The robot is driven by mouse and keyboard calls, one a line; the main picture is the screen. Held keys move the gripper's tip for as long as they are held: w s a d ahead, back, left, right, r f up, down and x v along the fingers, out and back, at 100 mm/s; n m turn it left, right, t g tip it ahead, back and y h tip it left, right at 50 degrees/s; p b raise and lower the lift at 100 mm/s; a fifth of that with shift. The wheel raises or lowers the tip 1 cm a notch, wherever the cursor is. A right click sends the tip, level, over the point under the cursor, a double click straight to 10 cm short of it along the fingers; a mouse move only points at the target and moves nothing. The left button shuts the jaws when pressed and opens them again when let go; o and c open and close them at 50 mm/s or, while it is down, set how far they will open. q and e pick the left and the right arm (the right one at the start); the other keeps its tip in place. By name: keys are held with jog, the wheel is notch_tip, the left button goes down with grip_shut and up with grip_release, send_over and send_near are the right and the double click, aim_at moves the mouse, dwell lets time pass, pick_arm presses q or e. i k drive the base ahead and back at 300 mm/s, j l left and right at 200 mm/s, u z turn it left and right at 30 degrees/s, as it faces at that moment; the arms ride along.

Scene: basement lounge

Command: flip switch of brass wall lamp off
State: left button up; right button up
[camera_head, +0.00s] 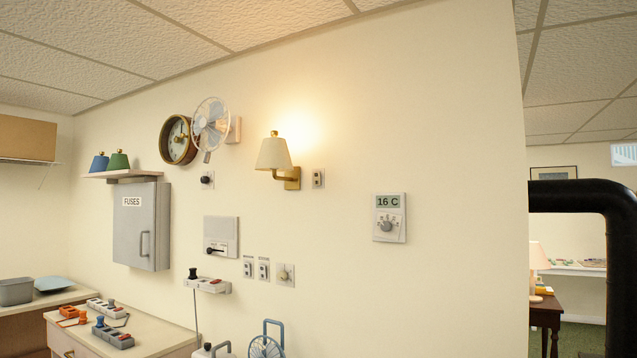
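The brass wall lamp (291,178) is fixed to the cream wall near the middle of the head view. Its cream shade (273,154) is lit, and a warm glow spreads on the wall above it. A small switch plate (317,178) is on the wall just right of the lamp's brass mount. It has a brownish plate and a pale lever; the lever's position is too small to tell. Neither of my grippers is in view.
A thermostat (389,218) reading 16 C is to the right. A wall fan (211,125), a round clock (178,140) and a grey fuse box (142,225) are to the left. Several switches and a dial (285,274) are below. A black bent pipe (600,195) is at right.

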aim_at(317, 177)
jog(key=i+j+z, duration=0.1)
jog(key=i, duration=0.5)
jog(key=i+j+z, duration=0.1)
jog(key=i, duration=0.45)
jog(key=i+j+z, duration=0.1)
jog(key=i, duration=0.5)
jog(key=j, duration=0.1)
